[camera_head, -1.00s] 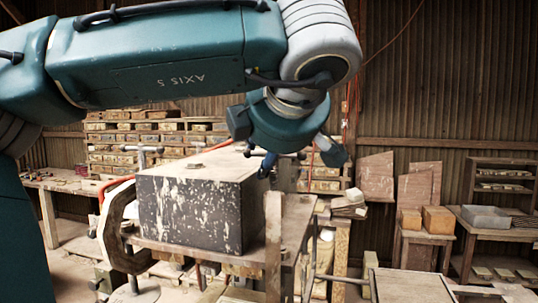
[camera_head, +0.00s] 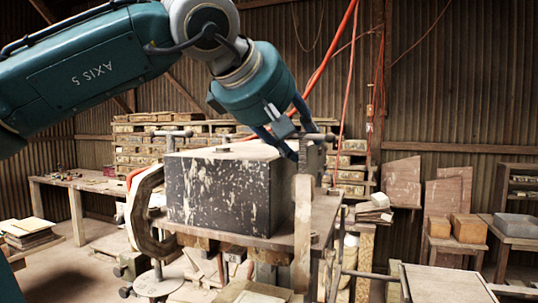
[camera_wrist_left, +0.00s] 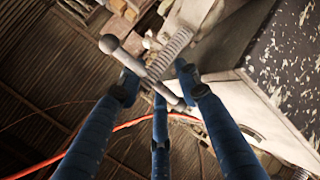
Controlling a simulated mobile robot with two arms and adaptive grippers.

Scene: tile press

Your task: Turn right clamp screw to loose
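The right clamp screw shows in the left wrist view as a grey threaded rod (camera_wrist_left: 168,55) with a ball-ended cross bar (camera_wrist_left: 135,66). In the head view its bar (camera_head: 318,136) stands behind the right end of the dark, paint-flecked press block (camera_head: 220,195). My left gripper (camera_head: 298,140) reaches down to this screw from the upper left. In the left wrist view its blue fingers (camera_wrist_left: 157,80) are spread, with the cross bar running between them. Whether any finger touches the bar is unclear. My right gripper is not in view.
Another clamp screw bar (camera_head: 172,134) rises at the block's left end, above a worn C-shaped clamp (camera_head: 145,210). An upright wooden post (camera_head: 302,230) stands in front of the bench's right side. Red hoses (camera_head: 345,60) hang behind. Stacked bricks or boxes fill the background.

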